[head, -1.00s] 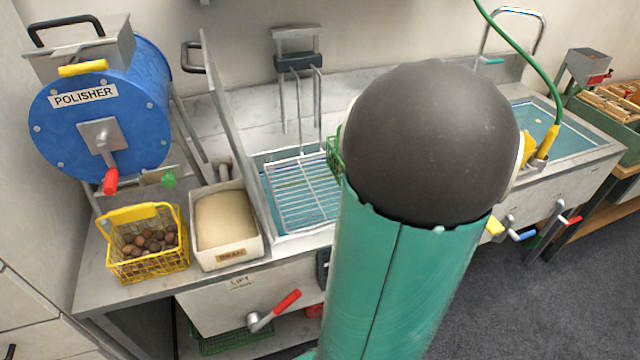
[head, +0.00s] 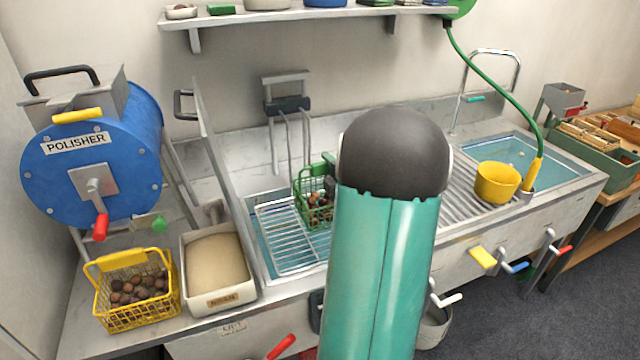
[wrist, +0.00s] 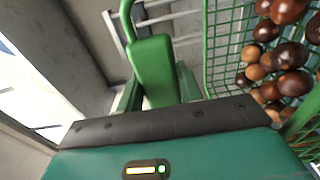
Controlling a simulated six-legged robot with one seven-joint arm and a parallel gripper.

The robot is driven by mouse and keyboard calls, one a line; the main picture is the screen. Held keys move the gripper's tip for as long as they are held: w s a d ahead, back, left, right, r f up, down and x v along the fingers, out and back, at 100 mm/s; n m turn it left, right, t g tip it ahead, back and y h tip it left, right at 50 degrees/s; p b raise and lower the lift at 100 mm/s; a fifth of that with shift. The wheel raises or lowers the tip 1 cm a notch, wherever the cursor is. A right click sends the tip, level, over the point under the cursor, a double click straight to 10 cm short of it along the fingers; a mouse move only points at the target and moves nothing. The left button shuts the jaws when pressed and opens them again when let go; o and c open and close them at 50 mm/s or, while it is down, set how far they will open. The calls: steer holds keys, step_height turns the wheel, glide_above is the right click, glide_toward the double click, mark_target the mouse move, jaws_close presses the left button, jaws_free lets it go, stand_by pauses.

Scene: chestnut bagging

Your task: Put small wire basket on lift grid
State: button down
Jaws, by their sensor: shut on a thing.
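The small wire basket (head: 313,207) is green, holds chestnuts and is over the right part of the white wire lift grid (head: 272,232). I cannot tell whether it rests on the grid or hangs just above it. In the wrist view its mesh wall (wrist: 222,50) and chestnuts fill the right side. My gripper (wrist: 158,80) is shut on the basket's green grip, which stands out beside the mesh. In the head view my arm hides the gripper and part of the basket's right side. The grid sits in a blue water basin.
A grey upright panel (head: 217,165) stands left of the basin, and the lift's rods (head: 290,140) rise behind. A bran box (head: 215,265), a yellow basket of chestnuts (head: 133,318) and the blue polisher (head: 90,160) are left. A yellow pot (head: 497,183) stands right.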

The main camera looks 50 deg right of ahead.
steer(key=shift+w+d+f, duration=0.1)
steer(key=shift+w+f, duration=0.45)
steer(key=shift+f, duration=0.55)
steer(key=shift+w+d+f, duration=0.15)
steer(key=shift+w+f, duration=0.4)
steer(key=shift+f, duration=0.6)
steer(key=shift+w+d+f, duration=0.1)
steer(key=shift+w+f, duration=0.45)
steer(key=shift+f, duration=0.55)
steer(key=c, duration=0.9)
jaws_free()
steer(key=shift+f, duration=0.2)
steer(key=shift+r, duration=0.1)
steer(key=shift+s+a, duration=0.1)
steer(key=shift+s, duration=0.1)
steer(key=v, duration=1.1)
steer(key=shift+s+a, duration=0.1)
steer(key=shift+s, duration=0.2)
